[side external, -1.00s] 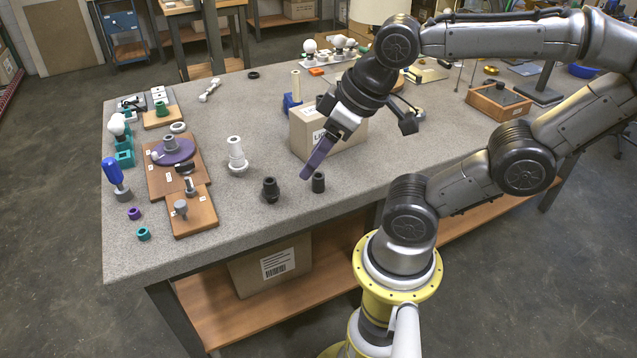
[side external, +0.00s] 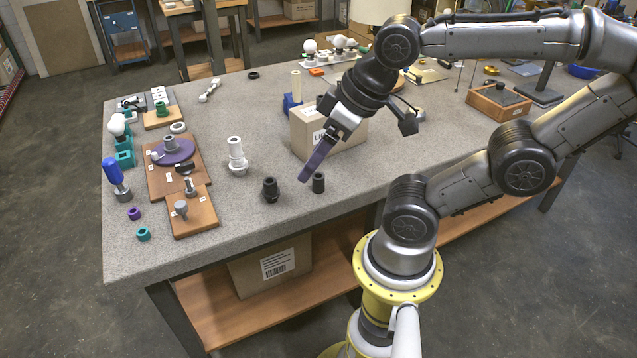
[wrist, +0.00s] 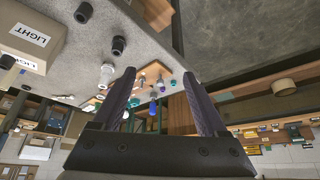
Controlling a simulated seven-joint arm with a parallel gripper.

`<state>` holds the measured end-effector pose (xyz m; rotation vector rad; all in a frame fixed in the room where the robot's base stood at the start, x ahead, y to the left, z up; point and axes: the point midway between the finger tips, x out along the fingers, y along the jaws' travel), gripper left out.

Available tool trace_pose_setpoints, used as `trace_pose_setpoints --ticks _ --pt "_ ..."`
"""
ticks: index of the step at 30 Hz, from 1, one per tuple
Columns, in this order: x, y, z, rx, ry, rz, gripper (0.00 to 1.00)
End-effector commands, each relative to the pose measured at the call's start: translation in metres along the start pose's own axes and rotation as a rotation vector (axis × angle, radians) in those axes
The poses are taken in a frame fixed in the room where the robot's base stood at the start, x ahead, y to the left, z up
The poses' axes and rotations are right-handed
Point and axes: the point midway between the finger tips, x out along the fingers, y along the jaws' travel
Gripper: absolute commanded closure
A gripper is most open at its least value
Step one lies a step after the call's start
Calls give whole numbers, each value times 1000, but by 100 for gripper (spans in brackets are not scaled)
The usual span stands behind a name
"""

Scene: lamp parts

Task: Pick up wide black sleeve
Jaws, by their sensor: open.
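Two small black parts stand near the table's front edge. One is a stepped piece with a broader lower part (side external: 270,190); the other is a plainer, straight-sided cylinder (side external: 318,183). I cannot tell for certain which is the wide black sleeve. In the wrist view, the stepped piece (wrist: 118,45) and the cylinder (wrist: 83,13) both lie left of the fingers. My gripper (side external: 303,179) has long dark purple fingers, tilted down to the left, their tips close to the cylinder in the side view. In the wrist view, my gripper (wrist: 158,75) is open with nothing held between the fingers.
A white stepped fitting (side external: 237,157) stands left of the black parts. A cardboard box (side external: 340,143) stands behind my gripper. Wooden boards (side external: 195,215) with lamp parts lie at the left, with small purple (side external: 134,214) and teal (side external: 143,234) rings beside them.

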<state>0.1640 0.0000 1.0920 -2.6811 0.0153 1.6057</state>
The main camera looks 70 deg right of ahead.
Motion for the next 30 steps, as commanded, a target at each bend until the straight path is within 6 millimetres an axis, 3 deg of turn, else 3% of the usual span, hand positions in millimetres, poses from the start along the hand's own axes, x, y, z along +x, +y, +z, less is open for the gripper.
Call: trace_pose_setpoints --ticks 4,8,13,17,20,24,27,30 --pt "-3 0 -4 115 8 -1 24" --pt "-5 3 -21 298 -5 10 24" --pt "8 28 -49 637 -71 84 24" --pt "28 63 -65 913 -133 165 24" --pt "49 101 -70 1142 -194 243 24" --pt "78 157 -57 1397 -282 338 24" --pt "92 184 -41 1488 -334 374 24" --pt "98 198 -26 1542 -371 394 24"
